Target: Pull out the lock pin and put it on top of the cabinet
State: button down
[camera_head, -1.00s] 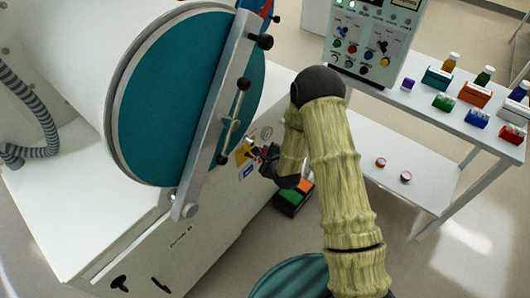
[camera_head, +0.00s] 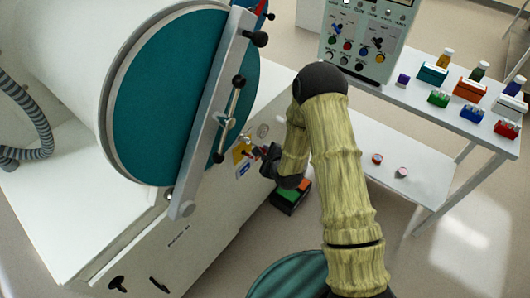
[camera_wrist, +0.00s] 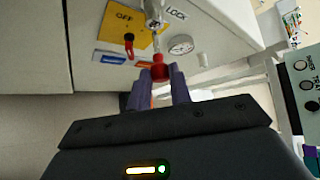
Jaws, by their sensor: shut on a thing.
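The lock pin's red head (camera_wrist: 160,72) is between the purple fingertips of my gripper (camera_wrist: 159,84), which are shut on it. A silver shaft (camera_wrist: 153,20) runs up from the head, beside the word LOCK. I cannot tell how much of the pin sits in its hole. In the head view my gripper (camera_head: 262,153) is close to the front face of the white cabinet (camera_head: 190,240), just right of the yellow plate (camera_head: 241,152). The cabinet's flat white top (camera_head: 65,190) shows at left, under the round teal door (camera_head: 180,95).
A red switch (camera_wrist: 129,42) on the OFF plate and a round gauge (camera_wrist: 181,44) are close to my gripper. The metal door bar (camera_head: 215,120) stands left of it. A green and orange box (camera_head: 290,196) is below. A white table (camera_head: 440,115) with several small items stands at right.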

jog(key=shift+s+d, duration=0.15)
jog(key=shift+d, duration=0.05)
dwell(0.4)
jog(key=shift+s+d, duration=0.75)
jog(key=shift+d, duration=0.2)
jog(key=shift+s+d, duration=0.75)
jog(key=shift+d, duration=0.2)
jog(key=s+d+f+m+h+p, duration=0.1)
jog(key=s+d+m+h+p, duration=0.3)
jog(key=d, duration=0.6)
jog(key=shift+s+d+f+t, duration=0.3)
jog(key=shift+s+f+t, duration=0.1)
jog(key=shift+s, duration=0.65)
jog(key=shift+d, duration=0.15)
